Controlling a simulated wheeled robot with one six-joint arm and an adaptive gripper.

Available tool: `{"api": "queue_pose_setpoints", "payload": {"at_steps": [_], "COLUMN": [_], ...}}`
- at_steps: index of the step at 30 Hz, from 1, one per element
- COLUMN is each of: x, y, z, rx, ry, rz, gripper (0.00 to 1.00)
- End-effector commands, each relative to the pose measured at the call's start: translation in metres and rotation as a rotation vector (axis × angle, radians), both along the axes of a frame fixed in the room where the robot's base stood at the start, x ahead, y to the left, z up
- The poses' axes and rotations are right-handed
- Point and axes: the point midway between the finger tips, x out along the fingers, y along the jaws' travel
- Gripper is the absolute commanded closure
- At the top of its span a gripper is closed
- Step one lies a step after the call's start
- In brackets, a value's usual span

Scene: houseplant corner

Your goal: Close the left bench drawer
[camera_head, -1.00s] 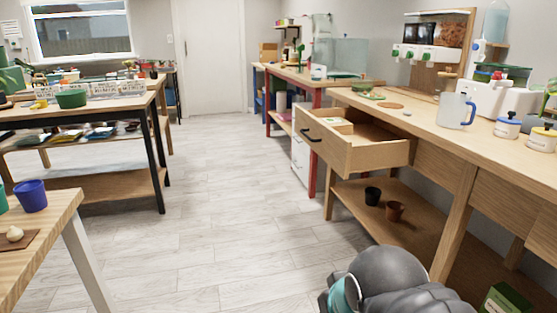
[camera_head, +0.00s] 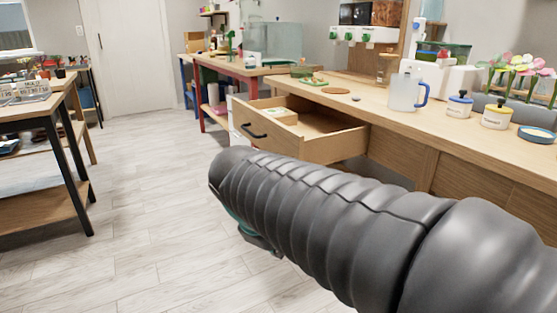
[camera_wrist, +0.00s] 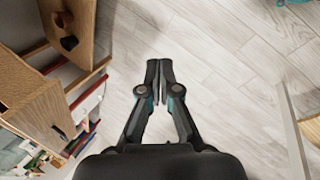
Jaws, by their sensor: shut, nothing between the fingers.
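The left bench drawer (camera_head: 282,141) is pulled out from under the right-hand bench top in the head view. Its wooden front carries a dark bar handle (camera_head: 254,130), and a small light box (camera_head: 281,116) lies inside. My gripper (camera_wrist: 159,66) shows in the wrist view with its fingers together and empty, above the pale floor. In the head view my dark arm crosses in front of and below the drawer, and the gripper is mostly hidden behind it. Wooden bench parts (camera_wrist: 30,108) lie left of the gripper in the wrist view, apart from it.
The bench top (camera_head: 375,107) holds a mug (camera_head: 406,92), lidded pots and flowers. A black-legged table (camera_head: 40,125) stands at left. The floor (camera_head: 140,190) between is clear.

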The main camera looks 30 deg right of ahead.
Motion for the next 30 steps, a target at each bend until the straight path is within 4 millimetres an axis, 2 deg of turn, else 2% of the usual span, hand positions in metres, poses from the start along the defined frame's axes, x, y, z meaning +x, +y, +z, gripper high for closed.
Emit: {"api": "queue_pose_setpoints", "payload": {"at_steps": [1, 6, 13, 17, 21, 25, 30], "x": [0.016, 0.067, 0.146, 0.192, 0.233, 0.259, 0.274], "y": [-0.007, -0.034, -0.052, -0.051, -0.04, -0.029, -0.022], "z": [-0.003, 0.008, 0.024, 0.03, 0.034, 0.037, 0.038], "rx": [-0.073, -0.34, -0.688, -0.871, -1.036, -1.141, -1.204], "ry": [0.059, 0.262, 0.554, 0.723, 0.882, 0.985, 1.049], "rz": [0.053, 0.223, 0.395, 0.457, 0.488, 0.493, 0.488], "gripper": [1.0, 1.0, 1.0, 1.0, 1.0, 1.0, 1.0]}}
